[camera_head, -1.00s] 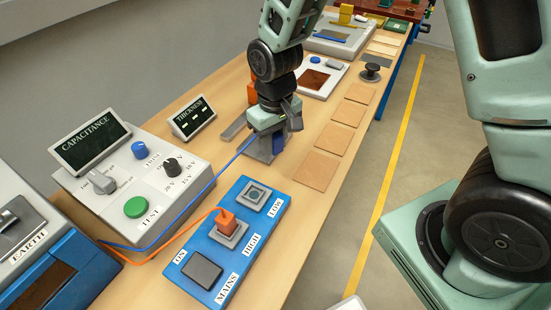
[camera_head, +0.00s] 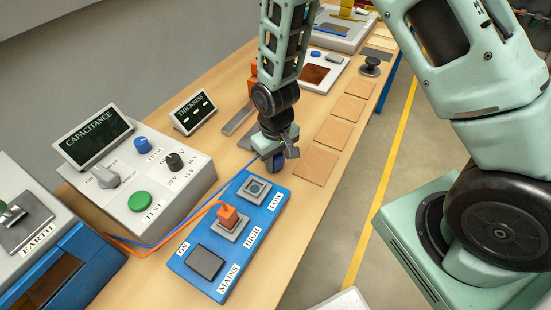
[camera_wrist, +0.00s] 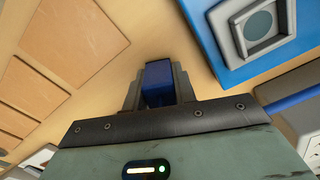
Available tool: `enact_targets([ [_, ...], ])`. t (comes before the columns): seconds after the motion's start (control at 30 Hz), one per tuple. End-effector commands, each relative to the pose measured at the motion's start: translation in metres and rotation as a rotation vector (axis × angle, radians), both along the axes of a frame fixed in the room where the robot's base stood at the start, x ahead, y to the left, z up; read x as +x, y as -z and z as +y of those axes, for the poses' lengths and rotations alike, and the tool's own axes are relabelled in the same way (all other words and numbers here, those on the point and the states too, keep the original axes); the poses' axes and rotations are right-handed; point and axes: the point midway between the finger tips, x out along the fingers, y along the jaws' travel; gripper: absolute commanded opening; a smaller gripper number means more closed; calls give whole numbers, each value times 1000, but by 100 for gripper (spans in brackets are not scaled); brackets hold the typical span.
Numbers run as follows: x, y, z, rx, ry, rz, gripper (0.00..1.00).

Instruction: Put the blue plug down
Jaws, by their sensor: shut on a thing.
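My gripper (camera_head: 274,160) is low over the wooden table, just beyond the LOW end of the blue mains panel (camera_head: 193,279). In the wrist view its two grey fingers are shut on the blue plug (camera_wrist: 158,84), which sits between them. In the head view only a bit of blue shows under the gripper; the fingers hide most of the plug. I cannot tell whether the plug touches the table. A blue cable (camera_head: 221,192) runs from the gripper's area past the panel to the capacitance meter side.
The panel's LOW socket (camera_head: 256,188) is empty; an orange plug (camera_head: 228,216) stands in its HIGH socket. The capacitance meter (camera_head: 150,190) is at left. Tan square sheets (camera_head: 316,164) lie right of my gripper. A grey strip (camera_head: 238,119) lies behind it.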

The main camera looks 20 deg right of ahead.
Motion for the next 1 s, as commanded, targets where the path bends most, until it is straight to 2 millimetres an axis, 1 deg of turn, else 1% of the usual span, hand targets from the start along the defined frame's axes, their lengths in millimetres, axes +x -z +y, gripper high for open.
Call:
enact_targets([
  [0.27,0,10,0,0,0,1,0],
  [0.3,0,9,0,0,0,1,32],
  [0.37,0,8,0,0,0,1,49],
  [0.6,0,8,0,0,0,0,49],
  [0.7,0,5,0,0,0,0,49],
  [0.8,0,-6,0,0,0,-1,49],
  [0.87,1,-9,0,1,0,-4,49],
  [1.0,1,-32,0,2,0,-7,49],
])
